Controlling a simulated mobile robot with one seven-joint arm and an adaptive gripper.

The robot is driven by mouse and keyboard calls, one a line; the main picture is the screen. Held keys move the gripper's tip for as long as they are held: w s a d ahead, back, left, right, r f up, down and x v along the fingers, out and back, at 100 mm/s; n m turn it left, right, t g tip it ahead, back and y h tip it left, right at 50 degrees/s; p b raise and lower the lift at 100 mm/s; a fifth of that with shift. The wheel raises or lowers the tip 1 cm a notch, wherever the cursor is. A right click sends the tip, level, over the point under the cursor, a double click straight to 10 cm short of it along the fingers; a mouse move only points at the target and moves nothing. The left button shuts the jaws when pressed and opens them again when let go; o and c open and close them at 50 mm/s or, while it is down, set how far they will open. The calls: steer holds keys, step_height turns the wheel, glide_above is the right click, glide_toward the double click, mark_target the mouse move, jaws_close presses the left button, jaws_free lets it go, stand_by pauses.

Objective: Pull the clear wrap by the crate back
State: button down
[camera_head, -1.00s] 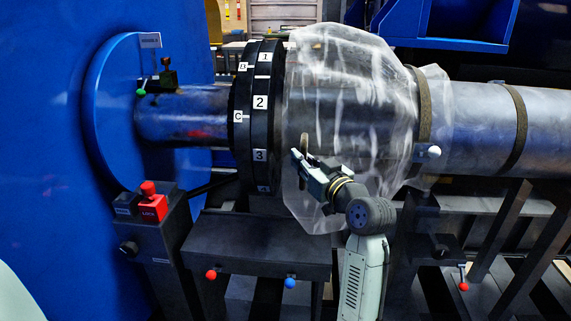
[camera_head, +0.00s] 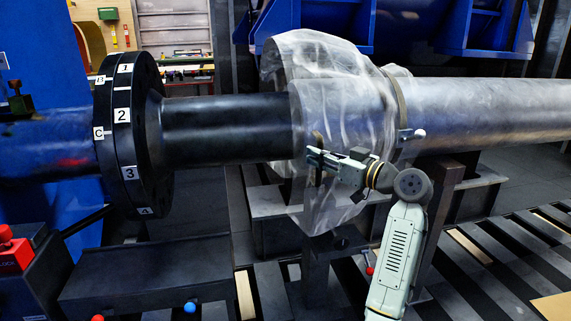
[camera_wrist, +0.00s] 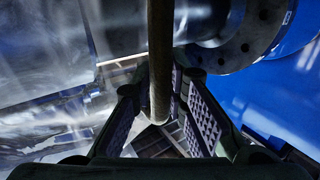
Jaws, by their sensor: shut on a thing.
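The clear wrap (camera_head: 345,75) is bunched around the grey shaft (camera_head: 490,108), right of the flanged coupling (camera_head: 125,135) with its white number labels. The wrap's lower part hangs below the shaft. My gripper (camera_head: 314,158) is at the wrap's front left, shut on a thin brown bar (camera_head: 319,142) at the wrap. In the wrist view the bar (camera_wrist: 160,60) runs upright between the two ridged finger pads. A band (camera_head: 398,105) with a white knob closes round the wrap's right end. How the bar joins the wrap is not clear.
A bare black shaft length (camera_head: 225,124) lies between coupling and wrap. A dark ledge (camera_head: 150,275) with red and blue knobs stands at front left, beside a red control box (camera_head: 15,252). Blue box-like structures (camera_head: 485,38) are behind the shaft. Dark supports stand below it.

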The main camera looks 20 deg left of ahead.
steer(key=shift+w+d, duration=0.45)
steer(key=shift+d, duration=0.3)
steer(key=shift+w+d, duration=0.45)
steer(key=shift+d, duration=0.3)
steer(key=shift+w+d, duration=0.45)
steer(key=shift+d, duration=0.3)
steer(key=c, duration=1.6)
jaws_free()
steer(key=shift+o, duration=0.2)
steer(key=v, duration=1.2)
